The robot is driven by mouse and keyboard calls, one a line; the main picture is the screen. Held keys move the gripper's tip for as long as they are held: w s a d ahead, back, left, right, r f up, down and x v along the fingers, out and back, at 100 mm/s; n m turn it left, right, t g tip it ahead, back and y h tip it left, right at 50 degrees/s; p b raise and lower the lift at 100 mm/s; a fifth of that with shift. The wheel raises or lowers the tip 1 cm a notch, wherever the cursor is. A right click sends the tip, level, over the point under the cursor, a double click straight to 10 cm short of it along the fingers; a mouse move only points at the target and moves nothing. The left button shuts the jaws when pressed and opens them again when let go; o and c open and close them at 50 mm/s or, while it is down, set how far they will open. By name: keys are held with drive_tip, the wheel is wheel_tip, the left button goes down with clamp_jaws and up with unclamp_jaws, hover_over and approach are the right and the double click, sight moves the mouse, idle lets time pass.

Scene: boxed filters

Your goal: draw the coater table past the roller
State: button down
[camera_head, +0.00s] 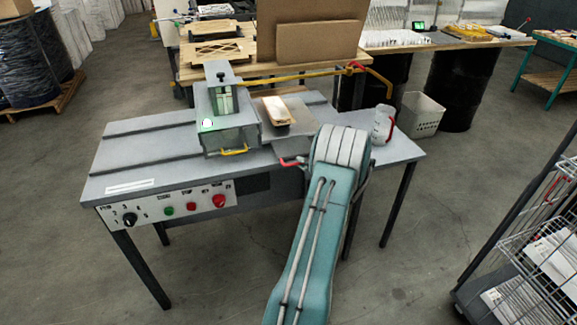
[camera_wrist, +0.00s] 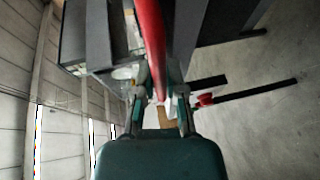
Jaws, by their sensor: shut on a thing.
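The grey coater (camera_head: 140,155) is a bench with a raised roller housing (camera_head: 228,137) at its middle. The sliding table (camera_head: 296,118), a flat grey plate, lies to the right of the housing with a pale wooden-looking block (camera_head: 277,111) on it. A red handle (camera_head: 290,162) sticks out at the plate's front edge. My teal arm reaches in from the front and hides my gripper in the head view. In the wrist view my gripper (camera_wrist: 161,98) is shut on the red handle (camera_wrist: 150,38), which runs between its fingers. The roller itself is hidden inside the housing.
A white jug (camera_head: 382,124) stands on the coater's right end. Buttons and a knob (camera_head: 130,219) line the front panel. A yellow pipe (camera_head: 270,79) crosses behind the housing. A wire cart (camera_head: 530,250) stands at the right. The floor between cart and coater is clear.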

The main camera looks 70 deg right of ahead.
drive_tip(key=shift+s+d+f, duration=0.2)
drive_tip(key=shift+s+f, duration=0.2)
drive_tip(key=shift+s, duration=0.05)
drive_tip(key=c, duration=0.7)
unclamp_jaws()
drive_tip(key=shift+d+r, duration=0.1)
drive_tip(key=shift+r, duration=0.05)
drive_tip(key=shift+w, duration=0.1)
drive_tip(key=shift+r, duration=0.1)
drive_tip(key=v, duration=1.2)
drive_tip(key=shift+d, duration=0.1)
